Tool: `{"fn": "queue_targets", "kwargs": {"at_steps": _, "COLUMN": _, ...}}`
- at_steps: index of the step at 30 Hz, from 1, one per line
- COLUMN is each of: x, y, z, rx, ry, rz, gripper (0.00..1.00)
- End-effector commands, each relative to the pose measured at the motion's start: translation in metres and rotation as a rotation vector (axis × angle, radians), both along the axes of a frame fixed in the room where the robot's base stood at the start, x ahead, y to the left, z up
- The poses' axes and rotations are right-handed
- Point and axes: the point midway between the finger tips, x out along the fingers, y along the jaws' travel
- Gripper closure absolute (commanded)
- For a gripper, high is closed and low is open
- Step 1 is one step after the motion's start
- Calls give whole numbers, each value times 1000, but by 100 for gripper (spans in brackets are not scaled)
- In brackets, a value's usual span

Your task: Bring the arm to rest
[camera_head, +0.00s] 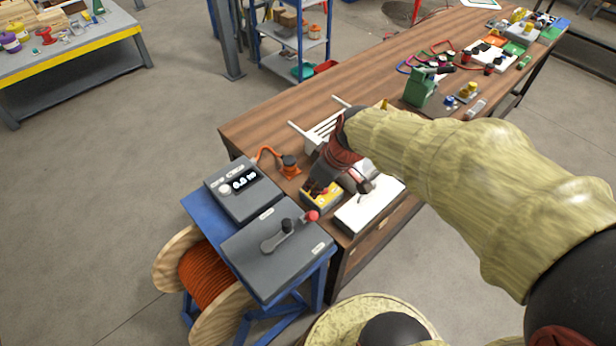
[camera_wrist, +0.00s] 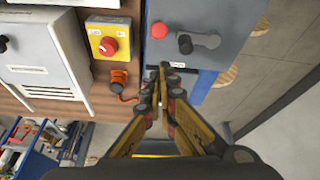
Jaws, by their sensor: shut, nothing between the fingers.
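My arm, in a pale yellow sleeve, reaches in from the right in the head view and bends down over the near end of the wooden bench. My gripper (camera_head: 362,183) hangs above that end, in front of the yellow box (camera_head: 322,195). In the wrist view my gripper (camera_wrist: 163,72) is shut, its fingertips together with nothing between them. The tips appear beside the edge of the grey lever box (camera_wrist: 215,55) and right of the orange plug (camera_wrist: 119,78). I cannot tell how far the tips are from these surfaces.
The grey lever box with its red knob (camera_head: 312,215) and a display box (camera_head: 243,188) stand on a blue frame (camera_head: 202,212) above a cable reel (camera_head: 205,268). A white cabinet (camera_wrist: 42,62) stands nearby. Tools cover the bench's far end. Floor at left is clear.

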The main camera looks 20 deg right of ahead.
Motion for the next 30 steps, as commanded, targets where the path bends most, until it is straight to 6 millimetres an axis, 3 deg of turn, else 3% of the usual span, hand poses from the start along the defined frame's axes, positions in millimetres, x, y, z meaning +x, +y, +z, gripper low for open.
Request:
{"fn": "queue_targets", "kwargs": {"at_steps": 11, "x": -2, "y": 1, "z": -1, "rx": 32, "ry": 24, "rz": -88, "gripper": 100}}
{"fn": "queue_targets", "kwargs": {"at_steps": 15, "x": -28, "y": -1, "z": -9, "rx": 70, "ry": 118, "rz": -272, "gripper": 100}}
{"fn": "queue_targets", "kwargs": {"at_steps": 20, "x": -65, "y": 1, "z": 19, "rx": 64, "ry": 140, "rz": -468, "gripper": 100}}
{"fn": "queue_targets", "kwargs": {"at_steps": 24, "x": -97, "y": 7, "z": 54, "rx": 41, "ry": 79, "rz": -567, "gripper": 100}}
{"fn": "queue_targets", "kwargs": {"at_steps": 30, "x": -119, "y": 18, "z": 97, "rx": 18, "ry": -60, "rz": -522, "gripper": 100}}
